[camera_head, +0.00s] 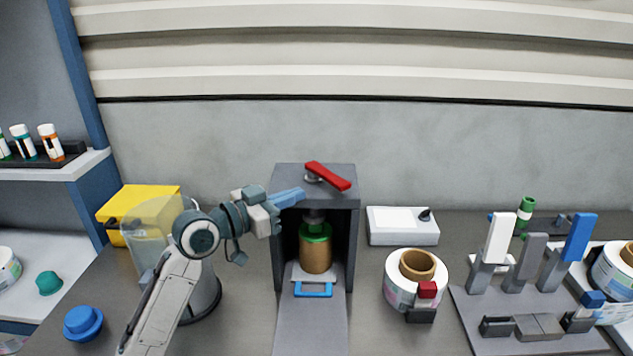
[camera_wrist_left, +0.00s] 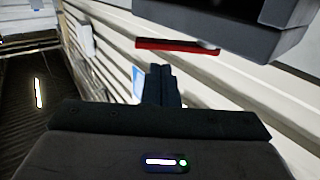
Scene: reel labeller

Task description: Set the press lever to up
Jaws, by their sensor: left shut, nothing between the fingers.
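The press (camera_head: 354,235) is a dark grey box with an open front, standing on the bench. Its red lever (camera_head: 328,176) lies on top, slanting down to the right on a small round pivot. My left gripper (camera_head: 303,194) has blue fingers, shut and empty, in front of the press top and just left of the lever. In the left wrist view the shut fingers (camera_wrist_left: 162,84) point toward the red lever (camera_wrist_left: 177,45), with a visible gap. Inside the press stands a brown cylinder (camera_head: 315,256) with a green top. My right gripper is not in view.
A blue handle (camera_head: 313,290) sits at the press front. Right are a white box (camera_head: 402,226), a label reel (camera_head: 399,288) and a grey fixture (camera_head: 470,330) with upright levers. A yellow bin (camera_head: 140,200) stands left, behind my arm. A blue knob (camera_head: 83,322) is front left.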

